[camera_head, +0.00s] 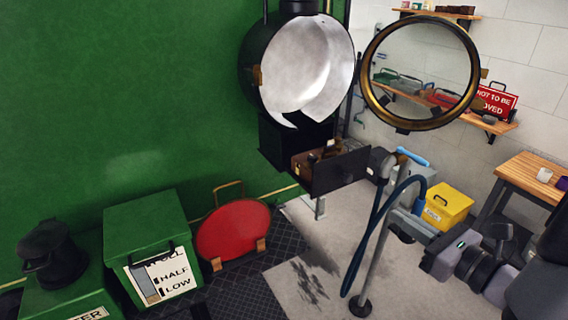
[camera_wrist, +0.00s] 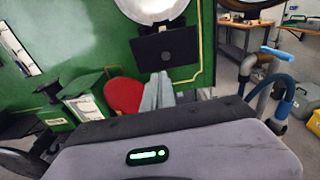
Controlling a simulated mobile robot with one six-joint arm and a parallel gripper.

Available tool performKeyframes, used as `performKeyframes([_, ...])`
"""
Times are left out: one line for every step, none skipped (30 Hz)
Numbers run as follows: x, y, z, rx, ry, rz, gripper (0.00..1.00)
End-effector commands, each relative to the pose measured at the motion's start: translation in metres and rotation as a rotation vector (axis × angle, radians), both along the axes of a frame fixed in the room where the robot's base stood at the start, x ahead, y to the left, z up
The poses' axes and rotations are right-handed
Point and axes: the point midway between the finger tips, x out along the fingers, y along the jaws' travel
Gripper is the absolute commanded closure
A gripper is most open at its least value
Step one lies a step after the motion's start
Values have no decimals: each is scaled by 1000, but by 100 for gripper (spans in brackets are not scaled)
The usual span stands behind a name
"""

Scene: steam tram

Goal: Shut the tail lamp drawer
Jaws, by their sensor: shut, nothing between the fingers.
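The tail lamp (camera_head: 262,90) is a black lamp on the green wall with its round glass door swung open to the right. Its black drawer (camera_head: 342,172) sticks out below the lamp body, open, with brown items (camera_head: 312,157) inside. In the wrist view the dark drawer front (camera_wrist: 165,48) faces me, above and beyond my fingertips. My gripper (camera_wrist: 160,78) is shut and empty, its grey fingers together. In the head view my gripper (camera_head: 396,212) is to the right of and lower than the drawer, apart from it, partly hidden by a pole.
A stand with a dark blue hose (camera_head: 358,255) rises between my arm and the drawer. The open brass-rimmed glass door (camera_head: 420,72) hangs above. A red disc (camera_head: 233,230) and green boxes (camera_head: 148,235) stand left. A yellow box (camera_head: 446,206) and wooden bench (camera_head: 535,175) are right.

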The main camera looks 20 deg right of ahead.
Motion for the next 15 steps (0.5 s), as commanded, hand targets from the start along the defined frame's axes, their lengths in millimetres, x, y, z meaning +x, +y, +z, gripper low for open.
performKeyframes([-1, -6, 0, 13, -10, -21, 100])
performKeyframes([0, -7, 0, 14, -13, -26, 100])
performKeyframes([5, -7, -1, 14, -13, -25, 100])
performKeyframes([10, -6, -2, 13, -12, -23, 100])
performKeyframes([15, -5, -2, 13, -12, -21, 100])
performKeyframes([24, -3, -3, 12, -11, -19, 100])
performKeyframes([30, -3, -4, 12, -11, -19, 100])
performKeyframes([37, -2, -4, 12, -11, -18, 100])
performKeyframes([46, -1, -5, 11, -11, -18, 100])
performKeyframes([53, 0, -5, 10, -10, -17, 100])
performKeyframes([59, 1, -6, 10, -10, -16, 100])
performKeyframes([68, 2, -7, 11, -9, -16, 100])
performKeyframes([75, 2, -7, 11, -10, -16, 100])
performKeyframes([81, 3, -7, 10, -10, -16, 100])
performKeyframes([90, 4, -8, 11, -9, -16, 100])
